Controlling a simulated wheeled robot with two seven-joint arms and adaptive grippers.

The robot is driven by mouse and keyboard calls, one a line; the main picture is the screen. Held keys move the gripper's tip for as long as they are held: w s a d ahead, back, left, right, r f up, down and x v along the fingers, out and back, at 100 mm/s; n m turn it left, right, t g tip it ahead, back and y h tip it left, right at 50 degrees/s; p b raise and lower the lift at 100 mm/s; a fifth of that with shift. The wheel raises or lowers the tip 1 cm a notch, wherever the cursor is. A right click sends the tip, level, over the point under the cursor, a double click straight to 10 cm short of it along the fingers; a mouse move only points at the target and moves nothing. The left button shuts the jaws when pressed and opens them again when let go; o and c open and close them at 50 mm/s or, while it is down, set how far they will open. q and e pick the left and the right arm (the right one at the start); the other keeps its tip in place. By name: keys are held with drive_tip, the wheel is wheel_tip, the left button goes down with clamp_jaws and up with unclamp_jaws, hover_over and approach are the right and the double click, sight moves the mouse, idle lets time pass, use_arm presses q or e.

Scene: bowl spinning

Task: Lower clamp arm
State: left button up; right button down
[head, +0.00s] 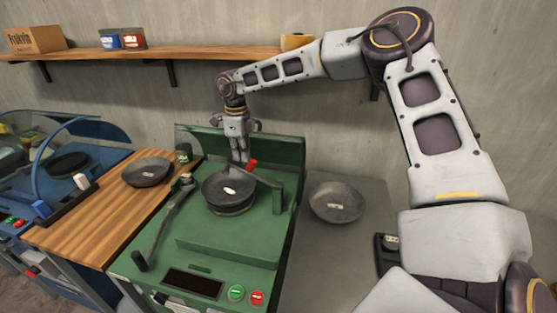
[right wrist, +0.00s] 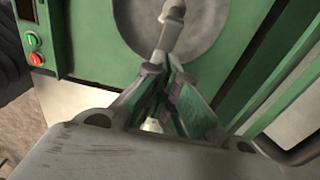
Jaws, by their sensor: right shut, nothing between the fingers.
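A green machine (head: 200,258) stands in the middle of the head view, with a dark round bowl (head: 218,190) on its turntable. A green clamp arm (head: 267,179) with a red end (head: 252,166) reaches from a post at the right toward the bowl's back edge. My right gripper (head: 241,158) points down behind the bowl, close to the red end; contact cannot be told. Its fingers are shut and empty. In the right wrist view the shut fingers (right wrist: 164,62) are in front of the grey bowl (right wrist: 125,22) and a grey rod-like part (right wrist: 173,28). My left gripper is not in view.
A long lever (head: 168,222) with a black knob lies along the machine's left side. Loose bowls sit on the wooden counter (head: 100,205) and on the grey surface (head: 345,240) at right. A blue machine (head: 70,165) stands left; a shelf (head: 170,54) runs above.

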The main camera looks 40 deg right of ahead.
wheel_tip(320, 180, up, 11)
drive_tip(key=p, duration=0.5)
drive_tip(key=shift+r, duration=0.2)
idle(0.7)
drive_tip(key=shift+a, duration=0.1)
idle(0.8)
